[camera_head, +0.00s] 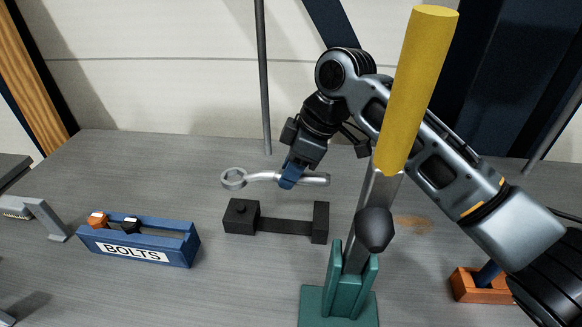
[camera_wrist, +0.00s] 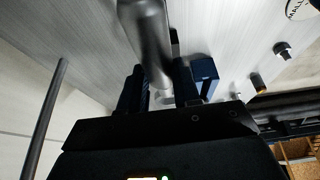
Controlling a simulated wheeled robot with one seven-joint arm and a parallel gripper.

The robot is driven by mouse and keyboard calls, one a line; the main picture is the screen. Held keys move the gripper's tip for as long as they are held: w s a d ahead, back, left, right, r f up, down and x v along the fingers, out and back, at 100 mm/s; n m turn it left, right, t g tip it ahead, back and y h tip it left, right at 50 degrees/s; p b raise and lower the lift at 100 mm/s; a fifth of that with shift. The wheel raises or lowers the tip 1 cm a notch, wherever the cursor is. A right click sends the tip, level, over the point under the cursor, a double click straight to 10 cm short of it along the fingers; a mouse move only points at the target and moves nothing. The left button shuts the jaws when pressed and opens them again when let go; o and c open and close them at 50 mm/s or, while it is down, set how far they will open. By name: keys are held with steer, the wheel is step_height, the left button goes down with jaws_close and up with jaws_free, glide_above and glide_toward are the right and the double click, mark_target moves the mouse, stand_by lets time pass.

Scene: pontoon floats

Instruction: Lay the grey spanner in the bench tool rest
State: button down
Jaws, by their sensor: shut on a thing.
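The grey spanner (camera_head: 262,177) is held level in my gripper (camera_head: 290,180), its ring end to the left and its other end to the right of the fingers. In the wrist view the spanner's grey shaft (camera_wrist: 147,35) runs between the two blue fingers of my gripper (camera_wrist: 165,90). The black bench tool rest (camera_head: 277,222), with a block at each end and a low bar between, stands on the bench below the spanner. There is a visible gap between the spanner and the rest. The fingers hide the middle of the spanner.
A blue BOLTS tray (camera_head: 180,247) stands left of the rest. A green stand (camera_head: 340,295) with a tall yellow-handled tool (camera_head: 415,90) rises in front, right of the rest. An orange-brown block (camera_head: 468,287) sits at the right. A grey pole (camera_head: 263,80) stands behind.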

step_height(320, 180, down, 7)
steer(key=b, duration=0.3)
steer(key=shift+f, duration=0.2)
stand_by(0.3)
steer(key=shift+d+f, duration=0.1)
steer(key=shift+f, duration=0.7)
stand_by(1.5)
steer(key=c, duration=0.7)
jaws_free()
steer(key=shift+b, duration=0.3)
